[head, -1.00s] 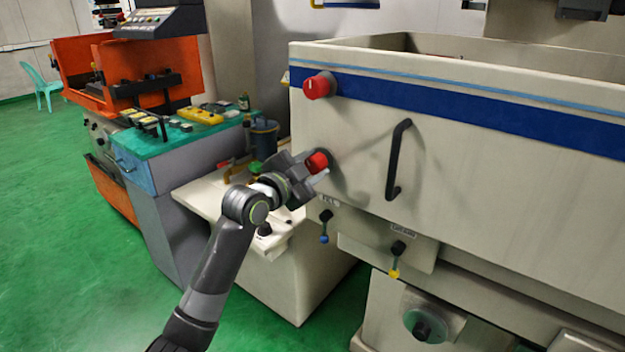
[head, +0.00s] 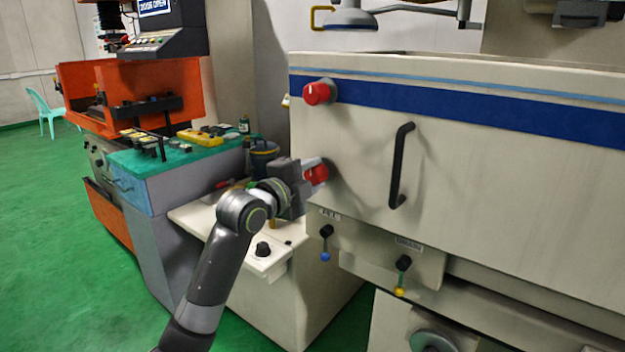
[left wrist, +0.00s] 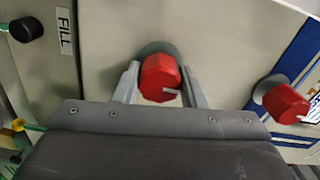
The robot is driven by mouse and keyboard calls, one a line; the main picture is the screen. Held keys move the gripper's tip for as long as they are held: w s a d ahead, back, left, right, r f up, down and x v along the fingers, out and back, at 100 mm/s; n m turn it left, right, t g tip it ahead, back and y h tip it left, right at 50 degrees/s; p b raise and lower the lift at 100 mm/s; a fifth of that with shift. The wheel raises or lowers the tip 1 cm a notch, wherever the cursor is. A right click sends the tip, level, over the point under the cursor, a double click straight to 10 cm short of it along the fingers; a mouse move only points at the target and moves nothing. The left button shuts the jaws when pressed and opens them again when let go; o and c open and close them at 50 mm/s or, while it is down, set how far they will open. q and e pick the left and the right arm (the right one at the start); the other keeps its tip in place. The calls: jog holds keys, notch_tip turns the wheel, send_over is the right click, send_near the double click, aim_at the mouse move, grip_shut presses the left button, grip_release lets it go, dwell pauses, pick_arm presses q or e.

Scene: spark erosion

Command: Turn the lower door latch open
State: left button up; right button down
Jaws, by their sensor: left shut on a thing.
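The lower door latch (head: 317,174) is a red knob on the left part of the cream tank front. It also shows in the left wrist view (left wrist: 160,78), with a white mark pointing right there. My left gripper (head: 308,173) is at this knob, its two grey fingers on either side, shut on it. The fingers also show in the left wrist view (left wrist: 160,88). The upper red knob (head: 319,92) sits above on the blue stripe, with its white mark upright in the head view. My right gripper is not in view.
A black door handle (head: 400,165) stands out to the right of the latch. Below hang small levers with a blue tip (head: 325,257) and a yellow tip (head: 399,291).

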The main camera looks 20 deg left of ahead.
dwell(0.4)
pick_arm(q)
jog(key=o, duration=1)
jog(key=b+v, duration=0.1)
jog(key=v, duration=1.6)
jog(key=shift+s, duration=0.15)
jog(key=shift+a, duration=0.1)
